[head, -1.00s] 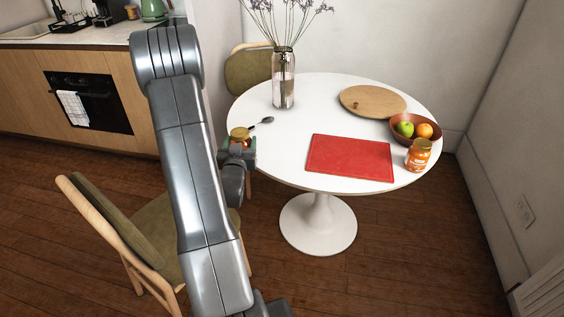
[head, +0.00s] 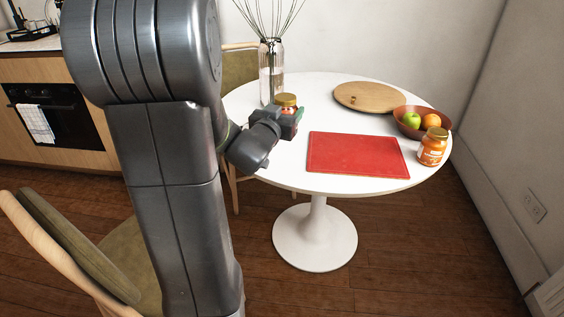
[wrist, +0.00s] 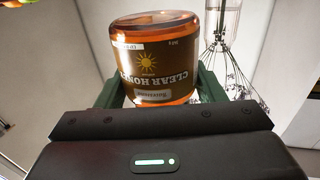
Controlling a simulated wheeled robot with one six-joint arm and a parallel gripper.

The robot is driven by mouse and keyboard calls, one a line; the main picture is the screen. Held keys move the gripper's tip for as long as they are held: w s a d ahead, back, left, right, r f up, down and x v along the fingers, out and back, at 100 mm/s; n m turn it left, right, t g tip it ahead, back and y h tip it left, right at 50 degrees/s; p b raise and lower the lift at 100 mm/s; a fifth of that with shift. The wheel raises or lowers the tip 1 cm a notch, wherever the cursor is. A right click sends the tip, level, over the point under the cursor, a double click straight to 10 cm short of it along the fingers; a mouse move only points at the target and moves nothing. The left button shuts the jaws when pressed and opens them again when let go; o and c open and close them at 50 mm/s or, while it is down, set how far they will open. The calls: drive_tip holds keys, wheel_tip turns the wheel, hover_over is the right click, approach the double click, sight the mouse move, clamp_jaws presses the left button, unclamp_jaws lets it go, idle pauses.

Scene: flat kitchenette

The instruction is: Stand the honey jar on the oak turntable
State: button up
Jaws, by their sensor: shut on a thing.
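The honey jar (head: 287,100) has a gold lid and amber contents. In the wrist view the honey jar (wrist: 158,58) shows a brown "CLEAR HONEY" label, upside down in the picture. My gripper (head: 291,114) is shut on it, with green fingers at either side. It holds the jar over the left part of the white table, in front of the vase. In the head view the jar looks upright, and its lower part is hidden by my gripper. The oak turntable (head: 380,98) is a round wooden board at the table's back right, apart from the jar. A small brown piece sits on it.
A glass vase with stems (head: 271,75) stands behind my gripper. A red mat (head: 357,154) lies at the front. A brown fruit bowl (head: 408,128) and another orange jar (head: 432,148) stand at the right. Bare white table lies between mat and turntable.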

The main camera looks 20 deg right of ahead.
drive_tip(key=shift+f+b, duration=1.8)
drive_tip(key=shift+f, duration=2.95)
drive_tip(key=shift+f, duration=0.15)
drive_tip(key=o, duration=1)
drive_tip(key=shift+f+b, duration=0.1)
drive_tip(key=shift+b, duration=0.2)
drive_tip(key=shift+c, duration=0.2)
drive_tip(key=o, duration=0.4)
drive_tip(key=shift+p, duration=0.35)
